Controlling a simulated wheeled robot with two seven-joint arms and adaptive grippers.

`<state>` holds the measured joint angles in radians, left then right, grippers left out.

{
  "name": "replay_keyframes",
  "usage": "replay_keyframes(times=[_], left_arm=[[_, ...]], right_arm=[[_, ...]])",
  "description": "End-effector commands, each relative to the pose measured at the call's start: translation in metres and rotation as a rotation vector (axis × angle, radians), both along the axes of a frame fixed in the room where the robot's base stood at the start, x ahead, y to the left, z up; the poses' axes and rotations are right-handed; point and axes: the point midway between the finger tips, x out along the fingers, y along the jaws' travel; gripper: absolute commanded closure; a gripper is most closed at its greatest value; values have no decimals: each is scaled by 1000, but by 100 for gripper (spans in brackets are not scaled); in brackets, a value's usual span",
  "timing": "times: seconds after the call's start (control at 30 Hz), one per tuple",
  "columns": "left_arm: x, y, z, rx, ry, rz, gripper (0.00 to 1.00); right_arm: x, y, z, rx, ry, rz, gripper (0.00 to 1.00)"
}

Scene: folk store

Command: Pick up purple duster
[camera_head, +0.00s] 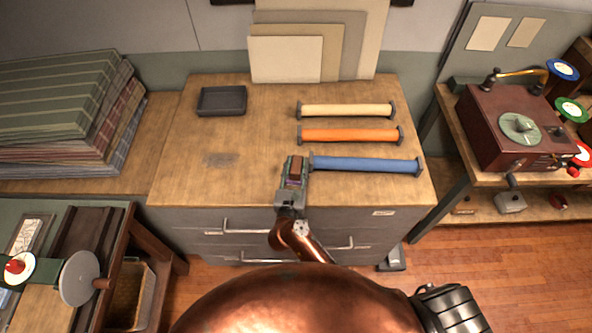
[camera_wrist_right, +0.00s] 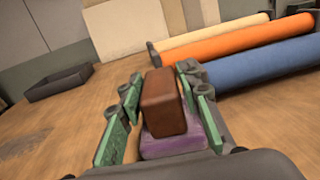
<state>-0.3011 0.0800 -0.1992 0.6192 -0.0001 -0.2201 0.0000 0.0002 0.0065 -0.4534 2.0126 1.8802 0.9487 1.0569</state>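The purple duster has a brown block-shaped handle (camera_wrist_right: 163,102) on a purple base (camera_wrist_right: 172,140). It lies on the wooden cabinet top, near the front edge, and its brown top also shows in the head view (camera_head: 296,166). My right gripper (camera_wrist_right: 160,115) reaches over the cabinet edge with its green-padded fingers on either side of the duster. The fingers are apart, with a gap showing between the left finger and the duster. The right finger is close to the duster; contact is unclear. My left gripper is not in view.
Blue (camera_head: 365,165), orange (camera_head: 348,135) and cream (camera_head: 346,111) rolls lie right of and behind the duster. A dark tray (camera_head: 222,100) sits at the back left. Boards (camera_head: 285,58) lean on the wall. The left part of the top is clear.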

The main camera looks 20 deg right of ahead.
Motion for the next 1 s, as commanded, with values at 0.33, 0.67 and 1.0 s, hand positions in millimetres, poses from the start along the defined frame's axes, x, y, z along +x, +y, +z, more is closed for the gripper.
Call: replay_keyframes(times=[0.33, 0.67, 1.0], left_arm=[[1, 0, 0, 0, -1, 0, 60], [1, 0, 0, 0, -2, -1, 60], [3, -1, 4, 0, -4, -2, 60]], right_arm=[[0, 0, 0, 0, 0, 1, 87], [0, 1, 0, 0, -1, 1, 100], [0, 0, 20, 4, -4, 0, 100]])
